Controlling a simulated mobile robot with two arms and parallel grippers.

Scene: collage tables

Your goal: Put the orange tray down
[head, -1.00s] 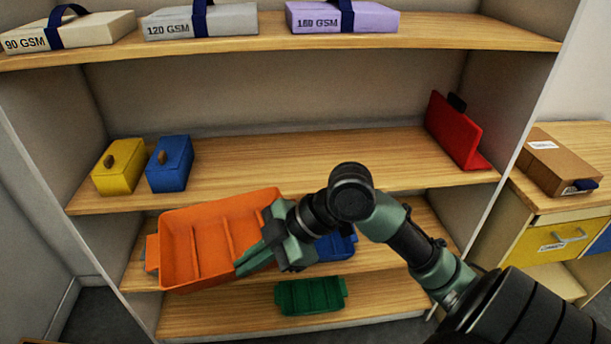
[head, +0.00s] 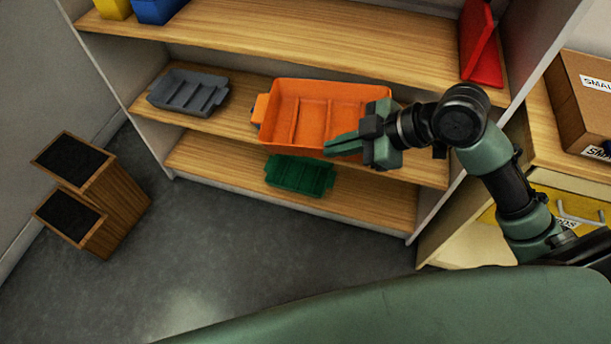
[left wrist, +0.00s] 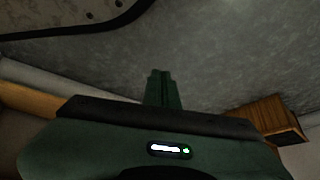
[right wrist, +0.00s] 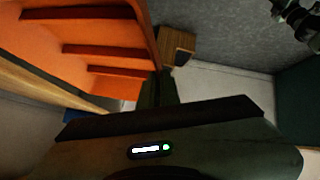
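The orange tray (head: 313,136) is a divided open bin with a side handle, in the middle of the head view. It overlaps the shelf with the grey tray; I cannot tell whether it touches that shelf. My right gripper (head: 328,149) is closed on the tray's near right wall. In the right wrist view the tray's inside (right wrist: 95,28) fills the upper left, and its wall runs to the fingers (right wrist: 157,88). My left gripper (left wrist: 162,75) shows only in the left wrist view, fingers together and empty over the floor.
A grey tray (head: 188,92) sits left on the same shelf. A green tray (head: 300,174) is on the bottom shelf. Wooden bins (head: 118,205) stand on the floor at left. A red object (head: 480,45) is on the shelf above. A cabinet with a cardboard box (head: 590,100) is at right.

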